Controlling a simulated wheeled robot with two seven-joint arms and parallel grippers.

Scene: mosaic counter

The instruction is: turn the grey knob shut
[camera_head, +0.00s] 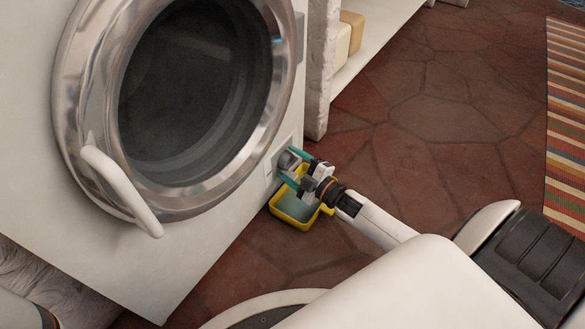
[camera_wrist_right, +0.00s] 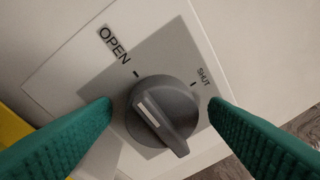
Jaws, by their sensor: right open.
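The grey knob (camera_head: 285,159) sits on a light plate low at the right of the washer's front. In the right wrist view the knob (camera_wrist_right: 165,112) has a raised ridge running from upper left to lower right. A white line marks the ridge's upper-left end, pointing nearer the OPEN mark than the SHUT mark at the right. My right gripper (camera_head: 289,165) is open, its teal fingers on either side of the knob. In the wrist view small gaps show between the fingertips and the knob. My left gripper is not in view.
The white washer (camera_head: 235,245) has a round glass door with a chrome rim and a white handle (camera_head: 120,190). A yellow tray (camera_head: 296,221) holding liquid is on the floor below the knob. A rough white post (camera_head: 318,75) stands behind.

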